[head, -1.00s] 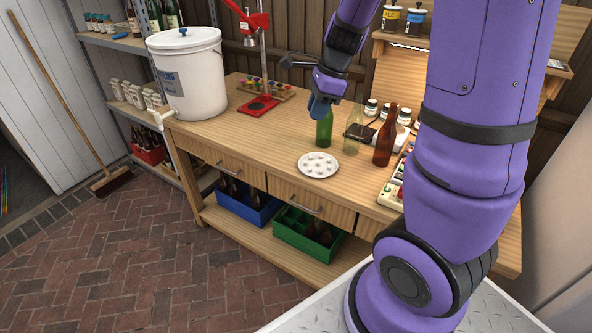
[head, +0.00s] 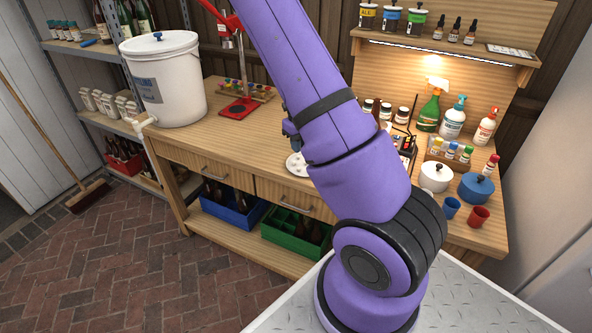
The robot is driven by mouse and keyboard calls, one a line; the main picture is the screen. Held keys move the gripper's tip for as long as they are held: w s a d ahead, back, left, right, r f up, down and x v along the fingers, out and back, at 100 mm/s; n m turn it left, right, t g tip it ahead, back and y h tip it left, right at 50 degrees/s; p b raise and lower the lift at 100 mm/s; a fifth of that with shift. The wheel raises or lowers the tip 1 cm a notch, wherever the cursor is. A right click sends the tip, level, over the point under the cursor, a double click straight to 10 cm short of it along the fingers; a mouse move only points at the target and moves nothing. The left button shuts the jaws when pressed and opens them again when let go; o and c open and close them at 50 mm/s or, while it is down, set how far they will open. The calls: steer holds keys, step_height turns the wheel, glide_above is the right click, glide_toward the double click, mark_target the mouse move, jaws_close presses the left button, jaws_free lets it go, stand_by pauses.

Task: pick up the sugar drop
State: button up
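A white plate (head: 293,169) lies on the wooden workbench, its right part hidden behind my arm. Small pale sugar drops show faintly on its visible left part, too small to tell apart. Only a small edge of my gripper (head: 291,130) shows at the left side of my arm, above the plate in the picture. Its fingers are hidden, so I cannot see whether they are open or hold anything.
A white bucket (head: 163,80) and a red bottle capper (head: 238,106) stand at the bench's left. Spray bottles, a white pot (head: 435,177), a blue pot (head: 476,189) and cups (head: 479,216) crowd the right. Crates (head: 290,232) sit below.

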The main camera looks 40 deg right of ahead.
mark_target(299, 168)
steer(key=shift+a+f, duration=0.15)
steer(key=shift+f, duration=4.15)
steer(key=shift+f, duration=0.1)
jaws_close()
